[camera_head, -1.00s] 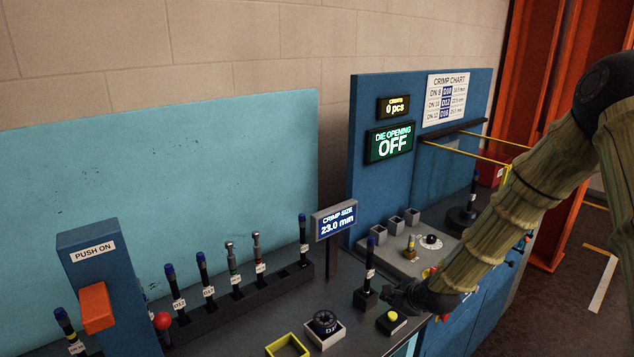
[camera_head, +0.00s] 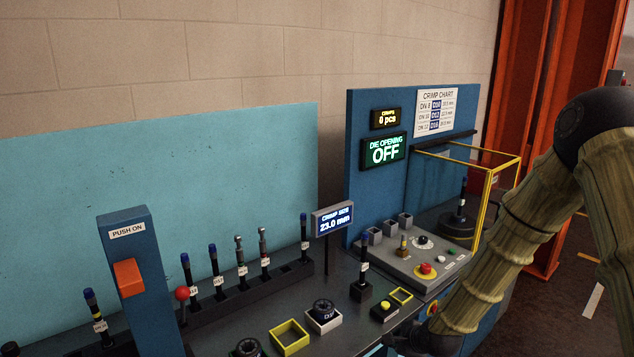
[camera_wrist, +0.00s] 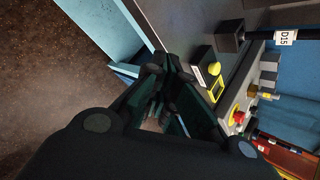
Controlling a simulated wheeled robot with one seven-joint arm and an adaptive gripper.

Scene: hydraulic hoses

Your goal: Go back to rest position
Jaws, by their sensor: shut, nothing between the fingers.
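My gripper (camera_head: 405,345) is at the bottom of the head view, low by the front edge of the bench and partly cut off by the picture edge. In the wrist view my gripper (camera_wrist: 168,85) is shut with nothing in it, beside the bench edge. My arm comes in from the right of the head view. A yellow push button on a dark box (camera_head: 384,308) stands near the gripper, apart from it. It also shows in the wrist view (camera_wrist: 214,69). A hose in a black holder (camera_head: 363,275) stands upright behind it.
The bench holds a hose rack (camera_head: 250,292), a yellow square frame (camera_head: 289,338), a dial (camera_head: 324,313) and a control panel with a red stop button (camera_head: 426,270). A blue PUSH ON post (camera_head: 140,275) stands at left. Open floor (camera_wrist: 60,90) lies beside the bench.

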